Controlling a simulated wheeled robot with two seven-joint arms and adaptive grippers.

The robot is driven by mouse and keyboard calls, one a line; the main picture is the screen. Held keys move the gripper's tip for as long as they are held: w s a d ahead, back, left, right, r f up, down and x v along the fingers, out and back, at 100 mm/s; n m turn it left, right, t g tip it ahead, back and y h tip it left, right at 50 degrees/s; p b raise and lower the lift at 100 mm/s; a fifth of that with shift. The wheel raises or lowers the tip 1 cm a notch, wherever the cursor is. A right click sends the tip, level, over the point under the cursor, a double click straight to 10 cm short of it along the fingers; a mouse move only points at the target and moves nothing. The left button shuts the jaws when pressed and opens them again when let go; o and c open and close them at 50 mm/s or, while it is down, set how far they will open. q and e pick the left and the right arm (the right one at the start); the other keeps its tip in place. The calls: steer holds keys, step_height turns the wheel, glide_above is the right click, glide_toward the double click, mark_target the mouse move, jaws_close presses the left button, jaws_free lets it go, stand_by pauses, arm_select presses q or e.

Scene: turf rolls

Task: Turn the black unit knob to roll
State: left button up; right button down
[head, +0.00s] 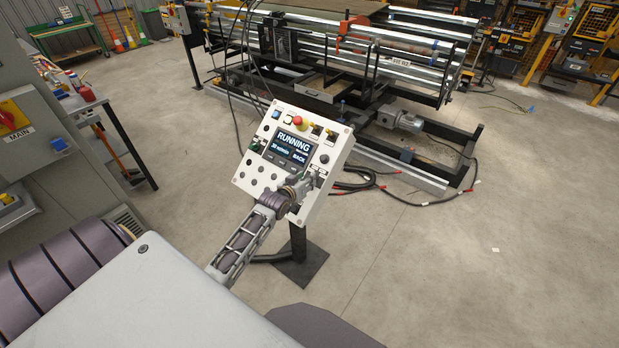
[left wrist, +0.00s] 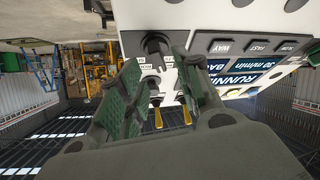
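The control panel (head: 244,174) stands tilted on a post, its screen (head: 291,147) reading RUNNING, 30 m/min and BACK. My left gripper (head: 303,186) is at the panel's lower right part and hides some of its face. In the left wrist view, a black knob (left wrist: 157,42) shows beyond the gap between the two green-padded fingers of my left gripper (left wrist: 163,72). The fingers stand apart, one on each side of it; I cannot tell whether they touch it. Small white labels beside the knob are too small to read surely. My right gripper is not in view.
Other panel buttons and a red emergency button (head: 299,121) sit close by. The turf machine (head: 400,75) stands behind, with loose cables (head: 358,180) on the floor. A grey cabinet (head: 35,125) is at the left.

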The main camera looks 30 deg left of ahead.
arm_select(q)
steer(key=shift+x, duration=1.65)
steer(key=c, duration=0.7)
